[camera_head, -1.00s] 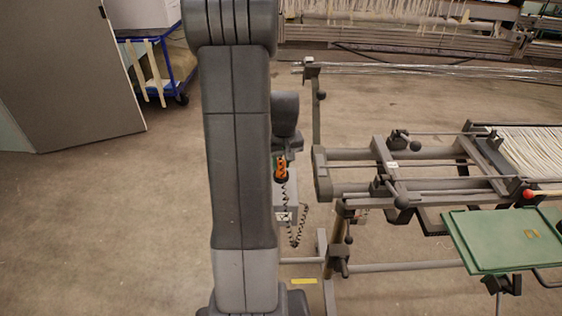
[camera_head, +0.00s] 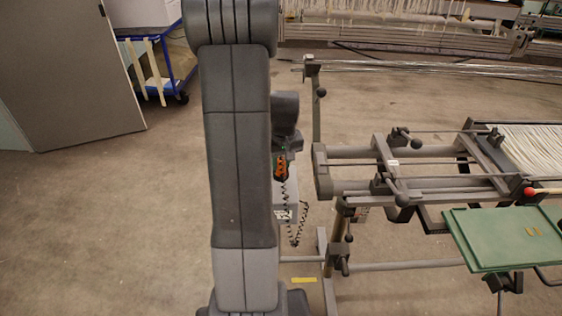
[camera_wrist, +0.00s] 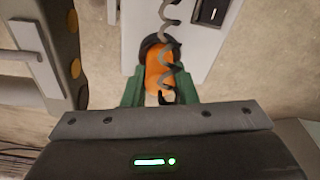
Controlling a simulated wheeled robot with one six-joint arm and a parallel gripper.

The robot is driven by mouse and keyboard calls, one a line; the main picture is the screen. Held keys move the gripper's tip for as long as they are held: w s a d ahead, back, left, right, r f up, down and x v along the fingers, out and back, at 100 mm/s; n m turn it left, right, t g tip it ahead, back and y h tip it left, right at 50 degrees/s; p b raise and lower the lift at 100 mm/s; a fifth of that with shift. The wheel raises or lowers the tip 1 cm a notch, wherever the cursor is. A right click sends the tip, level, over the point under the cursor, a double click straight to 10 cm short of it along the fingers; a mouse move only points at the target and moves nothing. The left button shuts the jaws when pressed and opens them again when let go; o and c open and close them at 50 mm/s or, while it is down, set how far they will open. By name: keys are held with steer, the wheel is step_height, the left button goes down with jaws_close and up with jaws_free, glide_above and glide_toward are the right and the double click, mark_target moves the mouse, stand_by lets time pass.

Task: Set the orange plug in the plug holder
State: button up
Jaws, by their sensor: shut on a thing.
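The orange plug (camera_head: 281,168) with its black coiled cable shows just right of my arm in the head view. In the wrist view the orange plug (camera_wrist: 158,72) sits between the two green fingers of my gripper (camera_wrist: 160,92), which is shut on it. The plug's far end meets a dark round ring, likely the plug holder (camera_wrist: 150,46), on a light grey box (camera_wrist: 198,40). I cannot tell how deep the plug sits in the ring. The coiled cable crosses in front of the plug.
The loom frame (camera_head: 395,160) with bars and knobs stands close to the right. A green tray (camera_head: 500,240) is at the lower right. A dark metal part (camera_wrist: 50,60) is near my gripper at the left of the wrist view. Floor is clear at left.

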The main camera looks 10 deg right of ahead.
steer(key=o, duration=1.1)
steer(key=shift+c, duration=0.2)
step_height(320, 180, up, 14)
steer(key=s, duration=0.2)
steer(key=shift+f+p, duration=0.15)
steer(key=shift+p, duration=0.25)
steer(key=shift+d+f, duration=0.1)
steer(key=f, duration=0.4)
steer(key=w+f, duration=0.1)
steer(key=f, duration=0.4)
steer(key=w+f, duration=0.1)
steer(key=f, duration=0.3)
steer(key=shift+f+b, duration=0.3)
steer(key=shift+b, duration=0.1)
steer(key=shift+r, duration=0.1)
steer(key=shift+r, duration=0.1)
